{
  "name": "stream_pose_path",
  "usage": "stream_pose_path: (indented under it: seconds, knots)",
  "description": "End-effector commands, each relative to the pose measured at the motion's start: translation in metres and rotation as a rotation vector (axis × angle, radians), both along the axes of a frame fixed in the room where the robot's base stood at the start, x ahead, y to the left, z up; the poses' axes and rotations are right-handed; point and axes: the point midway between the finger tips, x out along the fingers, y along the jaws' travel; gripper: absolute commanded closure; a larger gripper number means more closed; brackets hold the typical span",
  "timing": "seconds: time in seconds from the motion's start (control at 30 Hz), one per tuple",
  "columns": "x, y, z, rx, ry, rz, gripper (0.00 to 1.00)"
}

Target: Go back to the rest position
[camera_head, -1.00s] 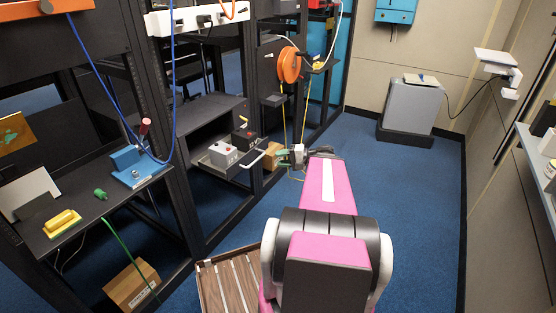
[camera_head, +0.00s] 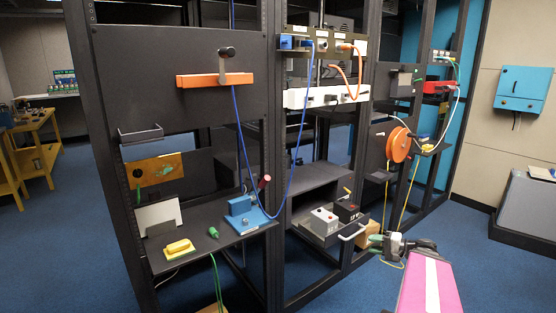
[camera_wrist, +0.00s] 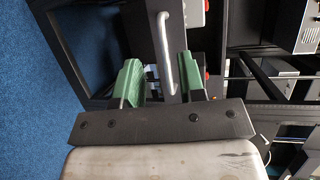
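My gripper (camera_head: 376,243) shows low at the right in the head view, in front of the rack and to the right of the white drawer handle (camera_head: 352,232). In the wrist view its two green fingers (camera_wrist: 157,80) stand apart, and nothing is clearly held. The pale curved handle (camera_wrist: 164,45) appears between and beyond the fingers in that view. In the head view the handle and the fingers look apart. The drawer (camera_head: 318,232) under the handle carries a white box (camera_head: 323,221) and a black box (camera_head: 346,211).
The black rack (camera_head: 180,75) fills the left and middle. A shelf there holds a blue device (camera_head: 243,215) and a yellow block (camera_head: 179,247). An orange reel (camera_head: 398,145) with a hanging yellow cable is near my arm. A grey cabinet (camera_head: 527,205) stands right. Blue floor between is clear.

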Motion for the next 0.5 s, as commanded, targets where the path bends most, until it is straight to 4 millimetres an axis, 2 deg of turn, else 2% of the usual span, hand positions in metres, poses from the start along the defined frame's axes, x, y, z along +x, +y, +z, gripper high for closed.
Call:
stream_pose_path:
  seconds: [0.27, 0.5]
  knots:
    - [0.0, 0.019, -0.01, -0.061, 0.047, 0.042, 0.63]
    - [-0.002, 0.045, -0.024, -0.156, 0.116, 0.101, 0.63]
